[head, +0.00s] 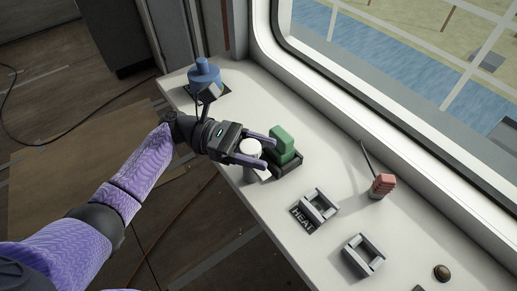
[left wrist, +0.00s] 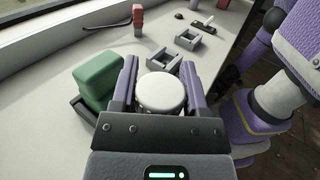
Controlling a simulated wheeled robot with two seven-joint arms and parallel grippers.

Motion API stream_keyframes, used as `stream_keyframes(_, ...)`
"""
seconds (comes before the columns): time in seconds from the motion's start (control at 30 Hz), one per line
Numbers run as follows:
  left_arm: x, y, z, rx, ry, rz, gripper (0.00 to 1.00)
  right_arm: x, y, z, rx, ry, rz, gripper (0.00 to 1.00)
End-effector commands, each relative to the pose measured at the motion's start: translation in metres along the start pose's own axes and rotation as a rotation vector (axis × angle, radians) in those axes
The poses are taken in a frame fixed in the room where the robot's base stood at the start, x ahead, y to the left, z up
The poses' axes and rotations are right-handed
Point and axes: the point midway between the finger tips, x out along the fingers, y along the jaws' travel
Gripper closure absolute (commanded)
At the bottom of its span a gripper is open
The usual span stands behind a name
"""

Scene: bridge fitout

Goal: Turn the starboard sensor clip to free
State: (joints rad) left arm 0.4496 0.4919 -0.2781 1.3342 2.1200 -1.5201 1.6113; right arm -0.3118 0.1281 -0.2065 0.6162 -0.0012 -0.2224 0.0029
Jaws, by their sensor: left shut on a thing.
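My left gripper (head: 257,154) is shut on a grey cylinder with a round white cap (head: 250,146), near the counter's front edge. In the left wrist view the white cap (left wrist: 162,92) sits between the two fingers. I cannot tell whether the cylinder rests on the counter. No starboard marking is readable, so I cannot tell which is the sensor clip.
A green block (head: 281,141) sits in a dark tray (head: 291,164) right beside my left fingers. A blue object (head: 204,75) stands at the counter's far end. A brass knob (head: 441,272) is at lower right.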

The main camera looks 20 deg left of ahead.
Motion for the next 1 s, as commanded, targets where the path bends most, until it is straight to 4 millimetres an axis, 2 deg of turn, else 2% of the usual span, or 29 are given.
stream_keyframes(0.5, 0.0004, -0.0002, 0.0005, 0.001, -0.002, -0.015, 1.00, 0.0010, -0.0046, 0.0005, 0.004, -0.001, -0.007, 0.33)
stream_keyframes(0.53, 0.0004, -0.0002, 0.0005, 0.000, -0.002, -0.015, 0.36, 0.0010, -0.0051, 0.0003, 0.004, -0.001, -0.008, 0.33)
stream_keyframes(0.67, 0.0003, -0.0002, 0.0004, 0.000, -0.002, -0.015, 0.08, 0.0010, -0.0067, -0.0001, 0.005, 0.000, -0.011, 0.33)
stream_keyframes(0.93, -0.0003, -0.0001, 0.0000, 0.000, -0.001, -0.014, 0.07, 0.0011, -0.0071, -0.0005, 0.004, 0.001, -0.011, 0.33)
stream_keyframes(1.0, -0.0062, 0.0003, -0.0004, 0.000, 0.001, -0.013, 0.07, 0.0017, -0.0071, -0.0005, 0.004, 0.001, -0.011, 0.33)
